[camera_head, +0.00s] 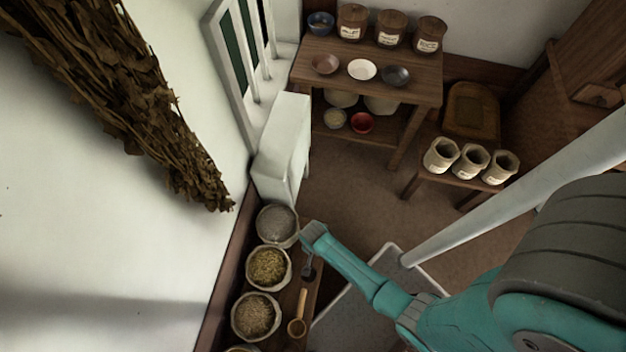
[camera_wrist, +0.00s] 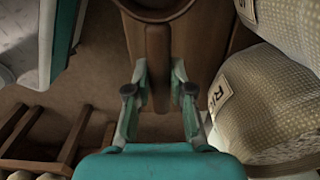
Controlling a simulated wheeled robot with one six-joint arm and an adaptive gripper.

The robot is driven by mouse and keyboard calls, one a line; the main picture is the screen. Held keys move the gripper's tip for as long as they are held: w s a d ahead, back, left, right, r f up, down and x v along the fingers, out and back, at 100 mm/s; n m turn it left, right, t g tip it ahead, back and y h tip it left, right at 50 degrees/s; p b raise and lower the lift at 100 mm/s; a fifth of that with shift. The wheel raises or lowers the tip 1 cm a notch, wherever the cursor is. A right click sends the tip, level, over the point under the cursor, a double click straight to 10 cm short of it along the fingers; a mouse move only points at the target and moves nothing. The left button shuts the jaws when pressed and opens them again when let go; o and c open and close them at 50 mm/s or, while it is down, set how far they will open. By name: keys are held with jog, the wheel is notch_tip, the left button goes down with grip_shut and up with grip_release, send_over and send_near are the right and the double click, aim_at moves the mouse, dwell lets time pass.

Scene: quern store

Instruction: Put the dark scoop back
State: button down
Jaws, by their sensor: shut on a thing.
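My gripper (camera_head: 308,256) is over the low bench along the left wall, beside the open sacks. In the wrist view its two fingers (camera_wrist: 158,98) are on either side of the brown handle of the dark scoop (camera_wrist: 157,60), closed on it. The bowl of the scoop is at the top edge of that view, partly cut off. In the head view the dark scoop (camera_head: 308,273) is small beneath my gripper, its handle partly hidden. I cannot tell whether it touches the bench. A lighter wooden scoop (camera_head: 298,326) lies on the bench nearer the bottom.
Open sacks, grey-filled (camera_head: 277,224), greenish (camera_head: 268,267) and tan (camera_head: 256,316), line the bench's wall side. A shelf table (camera_head: 428,84) with bowls and jars stands at the back. A small stool (camera_head: 428,178) holds three pale sacks. Brown floor (camera_head: 350,205) is clear between them.

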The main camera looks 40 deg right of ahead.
jog(key=shift+f, duration=1.85)
jog(key=c, duration=1)
grip_release()
jog(key=shift+f, duration=0.1)
notch_tip(320, 180, up, 12)
jog(key=shift+r, duration=0.1)
jog(key=shift+s, duration=0.1)
